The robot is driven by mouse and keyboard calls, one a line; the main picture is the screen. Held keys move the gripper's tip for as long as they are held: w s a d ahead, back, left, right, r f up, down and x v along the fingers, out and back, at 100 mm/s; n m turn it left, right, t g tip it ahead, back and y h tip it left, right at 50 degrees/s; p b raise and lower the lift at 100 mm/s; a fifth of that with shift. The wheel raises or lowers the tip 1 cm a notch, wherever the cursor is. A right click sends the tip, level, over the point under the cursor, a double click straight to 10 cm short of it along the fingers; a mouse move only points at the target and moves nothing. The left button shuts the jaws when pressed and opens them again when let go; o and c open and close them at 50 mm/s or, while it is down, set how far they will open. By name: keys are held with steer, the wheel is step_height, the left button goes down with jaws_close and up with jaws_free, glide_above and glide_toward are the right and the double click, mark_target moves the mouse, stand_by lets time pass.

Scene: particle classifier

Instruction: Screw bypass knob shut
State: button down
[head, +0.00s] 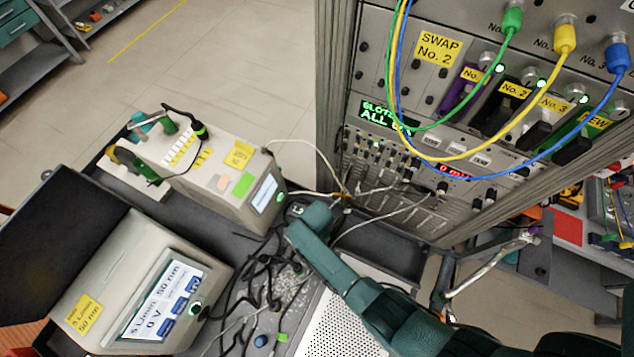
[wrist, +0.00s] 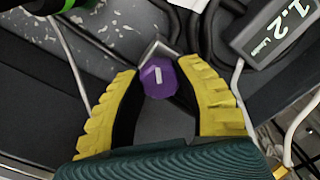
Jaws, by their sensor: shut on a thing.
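The bypass knob (wrist: 158,78) is purple and faceted, with a white mark on its face, in the middle of the wrist view. A short silver metal part (wrist: 158,48) shows just behind it. My gripper (wrist: 157,84) has yellow ribbed fingers, one on each side of the knob, and is shut on it. In the head view my green arm reaches in from the lower right, and I cannot make out the fingers or this knob there.
A small meter (wrist: 275,32) reading 1.2 and pale cables lie close to the right of my gripper. Two beige instruments (head: 215,180) (head: 150,275) stand on the dark bench, with tangled black cables (head: 272,270) beside them. A tall rack (head: 375,70) with coloured cables stands behind.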

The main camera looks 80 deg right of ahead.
steer(key=m, duration=0.7)
steer(key=shift+s+f, duration=0.1)
stand_by(0.4)
steer(key=c, duration=0.6)
jaws_free()
step_height(320, 180, up, 12)
stand_by(0.4)
